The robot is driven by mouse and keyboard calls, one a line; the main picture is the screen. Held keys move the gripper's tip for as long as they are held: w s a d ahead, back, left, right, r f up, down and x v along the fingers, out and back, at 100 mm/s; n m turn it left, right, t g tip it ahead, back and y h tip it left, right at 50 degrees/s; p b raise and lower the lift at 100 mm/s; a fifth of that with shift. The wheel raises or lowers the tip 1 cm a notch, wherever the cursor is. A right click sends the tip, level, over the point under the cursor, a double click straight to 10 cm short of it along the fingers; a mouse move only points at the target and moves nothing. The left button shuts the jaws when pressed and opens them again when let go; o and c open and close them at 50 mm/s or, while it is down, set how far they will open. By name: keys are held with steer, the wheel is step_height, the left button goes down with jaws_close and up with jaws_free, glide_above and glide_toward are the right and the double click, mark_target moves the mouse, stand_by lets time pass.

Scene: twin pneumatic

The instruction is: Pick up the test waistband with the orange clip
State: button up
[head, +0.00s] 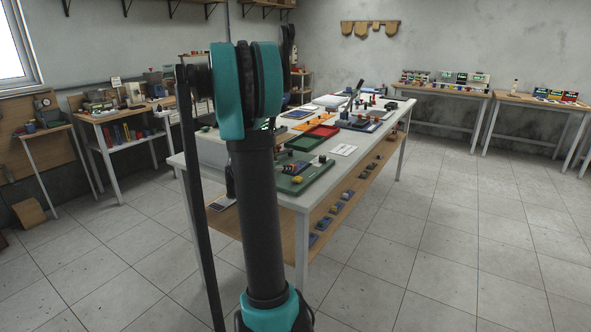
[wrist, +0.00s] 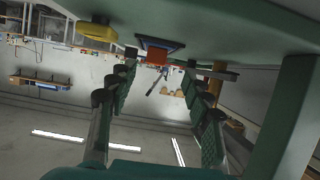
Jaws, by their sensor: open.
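I cannot make out for certain a waistband with an orange clip in either view. In the wrist view, which looks upside down, a small orange block (wrist: 157,55) on a dark blue piece (wrist: 172,44) shows beyond the fingertips; I cannot tell whether it is the clip. My gripper (wrist: 160,66) is open, with its fingers wide apart and nothing visible between them. In the head view my own arm stands in front of the table and hides part of it, and I cannot clearly see the gripper there.
Benches line the walls. The tiled floor on the right is clear. A yellow part (wrist: 97,32) shows in the wrist view.

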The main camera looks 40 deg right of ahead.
steer(key=shift+s+x, duration=0.15)
steer(key=shift+x, duration=1.8)
steer(key=shift+s+x, duration=0.2)
steer(key=shift+x, duration=1.8)
steer(key=shift+d+r, duration=0.1)
steer(key=shift+c, duration=0.5)
steer(key=c, duration=0.7)
